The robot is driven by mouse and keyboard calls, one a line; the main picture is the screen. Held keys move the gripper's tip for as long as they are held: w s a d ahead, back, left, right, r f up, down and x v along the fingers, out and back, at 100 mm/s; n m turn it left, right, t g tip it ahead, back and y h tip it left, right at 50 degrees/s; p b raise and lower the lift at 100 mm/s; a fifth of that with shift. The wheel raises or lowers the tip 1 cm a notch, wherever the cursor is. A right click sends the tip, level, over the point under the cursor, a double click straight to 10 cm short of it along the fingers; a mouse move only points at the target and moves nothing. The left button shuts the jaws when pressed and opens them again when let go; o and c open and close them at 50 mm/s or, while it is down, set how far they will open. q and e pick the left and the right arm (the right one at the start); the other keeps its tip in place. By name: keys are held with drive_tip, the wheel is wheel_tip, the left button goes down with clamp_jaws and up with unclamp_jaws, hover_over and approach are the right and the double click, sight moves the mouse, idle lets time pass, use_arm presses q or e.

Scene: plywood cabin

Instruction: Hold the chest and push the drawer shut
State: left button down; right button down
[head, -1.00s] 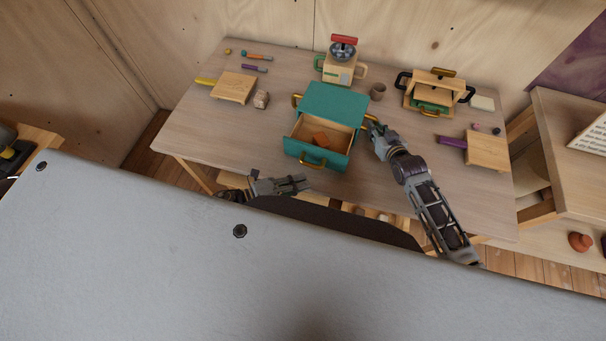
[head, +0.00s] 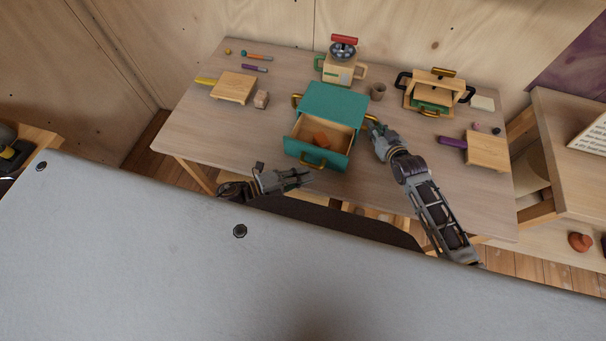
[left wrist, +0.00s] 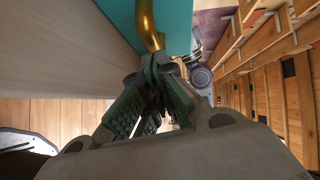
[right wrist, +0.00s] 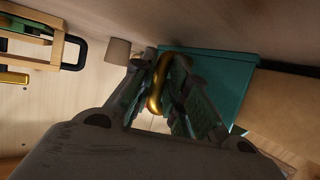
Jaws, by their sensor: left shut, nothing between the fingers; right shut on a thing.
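The teal chest (head: 335,102) stands on the table with its drawer (head: 318,144) pulled out toward me. An orange-brown block (head: 320,139) lies in the drawer. A brass handle (head: 316,163) is on the drawer front; it also shows close in the left wrist view (left wrist: 148,22). My right gripper (head: 374,126) is shut on the chest's right brass side handle, which shows between the fingers in the right wrist view (right wrist: 157,88). My left gripper (head: 305,176) is shut and empty, just in front of the drawer near its handle; I cannot tell whether it touches.
A wooden box with black handles (head: 434,91) is at the back right. Boards lie left (head: 234,87) and right (head: 486,151).

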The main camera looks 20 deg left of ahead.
sight(314, 154)
use_arm(q)
drive_tip(key=shift+w+d, duration=0.2)
drive_tip(key=shift+w, duration=1.7)
drive_tip(key=shift+w+d, duration=0.15)
drive_tip(key=shift+w, duration=1.8)
drive_tip(key=shift+w+d, duration=0.2)
drive_tip(key=shift+w, duration=1.7)
use_arm(e)
drive_tip(key=shift+a, duration=0.1)
use_arm(q)
drive_tip(key=shift+s, duration=0.1)
drive_tip(key=shift+s+a+r, duration=0.1)
drive_tip(key=shift+s+r, duration=0.1)
drive_tip(key=shift+s, duration=0.8)
drive_tip(key=shift+s+a+r, duration=0.1)
drive_tip(key=shift+s+r, duration=0.1)
drive_tip(key=shift+s, duration=0.75)
use_arm(e)
drive_tip(key=shift+f, duration=0.1)
use_arm(q)
drive_tip(key=shift+v, duration=4.95)
use_arm(e)
drive_tip(key=c, duration=1.3)
unclamp_jaws()
drive_tip(key=shift+s, duration=0.1)
drive_tip(key=shift+v, duration=5.95)
